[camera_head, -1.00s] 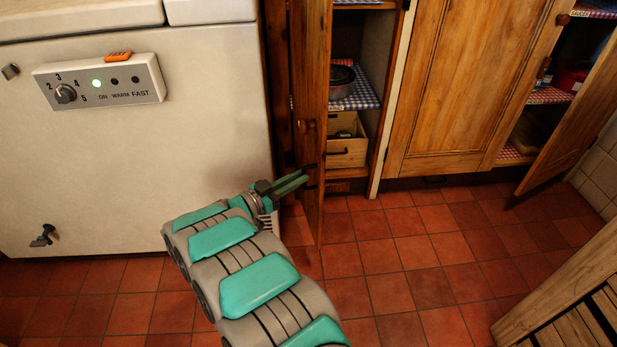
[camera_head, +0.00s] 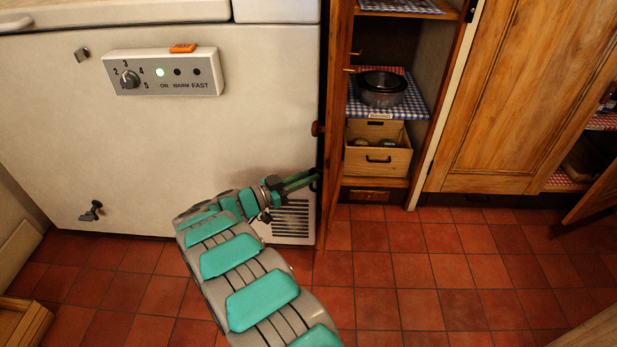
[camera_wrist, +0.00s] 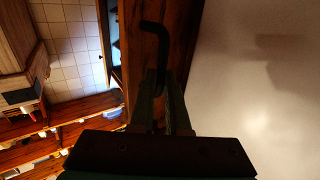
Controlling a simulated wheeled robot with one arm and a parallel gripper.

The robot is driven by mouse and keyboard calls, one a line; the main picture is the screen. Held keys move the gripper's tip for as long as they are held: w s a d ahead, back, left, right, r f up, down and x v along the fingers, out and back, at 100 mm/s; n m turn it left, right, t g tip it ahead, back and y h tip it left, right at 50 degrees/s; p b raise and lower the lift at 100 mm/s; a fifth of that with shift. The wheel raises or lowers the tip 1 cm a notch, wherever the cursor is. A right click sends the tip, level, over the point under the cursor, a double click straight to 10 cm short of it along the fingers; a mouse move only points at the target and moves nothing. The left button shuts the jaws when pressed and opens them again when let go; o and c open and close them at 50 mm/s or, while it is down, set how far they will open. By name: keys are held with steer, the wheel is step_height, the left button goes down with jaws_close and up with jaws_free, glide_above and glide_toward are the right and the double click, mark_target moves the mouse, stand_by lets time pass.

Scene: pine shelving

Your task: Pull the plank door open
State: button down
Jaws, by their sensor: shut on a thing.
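The plank door (camera_head: 334,120) stands swung out from the cupboard, seen almost edge-on beside the white chest freezer. In the wrist view my gripper (camera_wrist: 163,92) closes around the lower part of this black handle (camera_wrist: 156,42), on the dark wood of the door (camera_wrist: 182,50). The exact contact between fingers and handle is dark and partly hidden.
The white freezer (camera_head: 150,150) stands close on the left of the door. The open cupboard holds a dark round pan (camera_head: 382,88) above a wooden drawer box (camera_head: 378,160). A shut wooden door (camera_head: 510,100) is to the right. The red tiled floor (camera_head: 420,270) is clear in front.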

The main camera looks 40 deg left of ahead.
steer(key=shift+w, duration=0.15)
steer(key=c, duration=0.9)
jaws_free()
steer(key=v, duration=0.8)
steer(key=shift+f, duration=0.1)
